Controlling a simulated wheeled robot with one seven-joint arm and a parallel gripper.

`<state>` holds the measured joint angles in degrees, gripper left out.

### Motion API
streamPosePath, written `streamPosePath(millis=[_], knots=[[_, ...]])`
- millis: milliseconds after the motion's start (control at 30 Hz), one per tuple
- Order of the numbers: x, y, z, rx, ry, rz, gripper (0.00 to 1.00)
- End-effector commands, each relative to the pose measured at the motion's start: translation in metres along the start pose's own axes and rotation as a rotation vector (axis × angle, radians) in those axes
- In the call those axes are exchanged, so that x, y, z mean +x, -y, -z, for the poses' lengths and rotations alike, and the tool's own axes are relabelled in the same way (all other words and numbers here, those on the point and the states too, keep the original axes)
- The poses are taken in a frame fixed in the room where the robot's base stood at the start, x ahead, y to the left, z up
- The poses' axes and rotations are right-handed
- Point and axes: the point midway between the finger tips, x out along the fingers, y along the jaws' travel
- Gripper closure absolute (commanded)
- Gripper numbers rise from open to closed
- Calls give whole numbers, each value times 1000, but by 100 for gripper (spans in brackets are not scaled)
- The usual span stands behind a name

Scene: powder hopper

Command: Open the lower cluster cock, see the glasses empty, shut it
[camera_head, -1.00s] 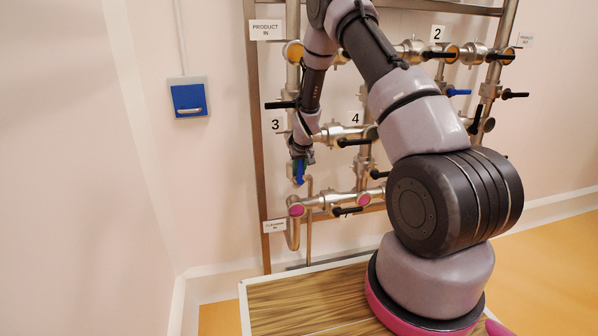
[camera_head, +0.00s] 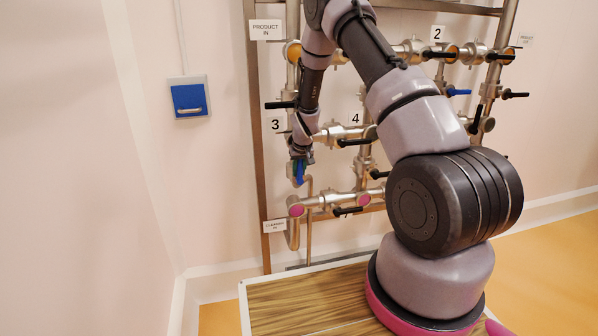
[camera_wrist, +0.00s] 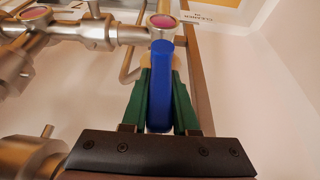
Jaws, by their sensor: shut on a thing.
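My gripper (camera_head: 299,165) is at the lower left of the pipe frame, below the sign "3". In the wrist view its green fingers (camera_wrist: 162,105) are shut on a blue lever handle (camera_wrist: 160,85), with one finger on each side of it. The blue handle (camera_head: 299,173) hangs roughly downward in the head view. The valve body behind it is largely hidden by my gripper. Round pink sight glasses (camera_head: 296,210) sit on the lower pipe, and one also shows in the wrist view (camera_wrist: 163,21). I cannot tell any liquid level in them.
Black-handled valves, such as one on the lower pipe (camera_head: 347,211), stand close by. Another blue handle (camera_head: 458,92) is at the upper right. A blue wall box (camera_head: 190,98) is on the left wall.

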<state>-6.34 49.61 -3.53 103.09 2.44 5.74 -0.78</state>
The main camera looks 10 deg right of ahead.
Motion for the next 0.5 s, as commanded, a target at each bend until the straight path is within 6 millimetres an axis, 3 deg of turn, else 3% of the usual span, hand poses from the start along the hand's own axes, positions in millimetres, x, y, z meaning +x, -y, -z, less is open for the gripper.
streamPosePath(millis=[500], knots=[[1, 13, -2, -96, 0, -209, 100]])
